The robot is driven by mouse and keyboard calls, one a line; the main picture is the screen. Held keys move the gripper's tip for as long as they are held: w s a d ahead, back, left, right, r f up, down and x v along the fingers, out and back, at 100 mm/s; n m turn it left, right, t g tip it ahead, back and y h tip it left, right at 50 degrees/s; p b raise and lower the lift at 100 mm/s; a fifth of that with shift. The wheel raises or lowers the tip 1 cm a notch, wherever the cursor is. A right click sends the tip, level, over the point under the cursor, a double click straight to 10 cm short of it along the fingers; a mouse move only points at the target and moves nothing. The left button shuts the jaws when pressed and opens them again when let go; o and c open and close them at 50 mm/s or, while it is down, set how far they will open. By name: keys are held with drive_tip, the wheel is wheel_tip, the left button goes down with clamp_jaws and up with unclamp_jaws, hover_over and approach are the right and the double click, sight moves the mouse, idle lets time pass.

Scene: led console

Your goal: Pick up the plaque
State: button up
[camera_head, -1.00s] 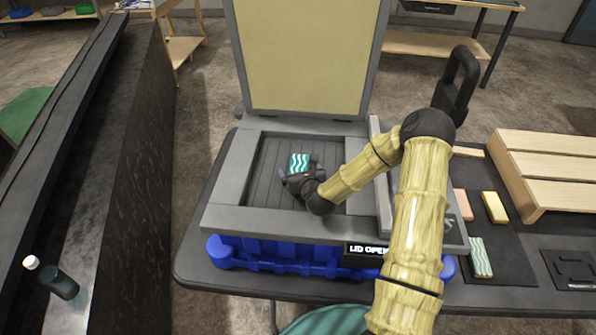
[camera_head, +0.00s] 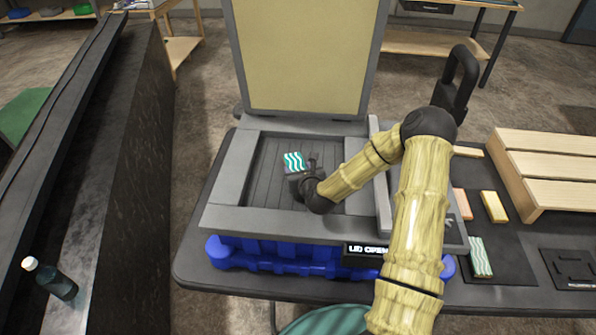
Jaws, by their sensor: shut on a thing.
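A small plaque (camera_head: 293,161) with teal and white wavy stripes is at my gripper (camera_head: 296,172), over the recessed grey slatted floor of the console (camera_head: 228,216). My gripper is shut on the plaque, seen from behind and above; its fingers are mostly hidden. I cannot tell whether the plaque touches the floor of the recess. A second plaque with similar green and white waves (camera_head: 480,257) lies on the dark mat at the right.
The console's lid (camera_head: 305,55) stands open at the back. A display reading "LID OPEN" (camera_head: 368,250) is on the front. Yellow (camera_head: 494,207) and orange (camera_head: 463,204) blocks lie near a slatted wooden rack (camera_head: 550,165).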

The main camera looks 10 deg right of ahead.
wheel_tip(320, 180, up, 10)
drive_tip(key=b, duration=0.1)
drive_tip(key=shift+f, duration=0.2)
idle(0.5)
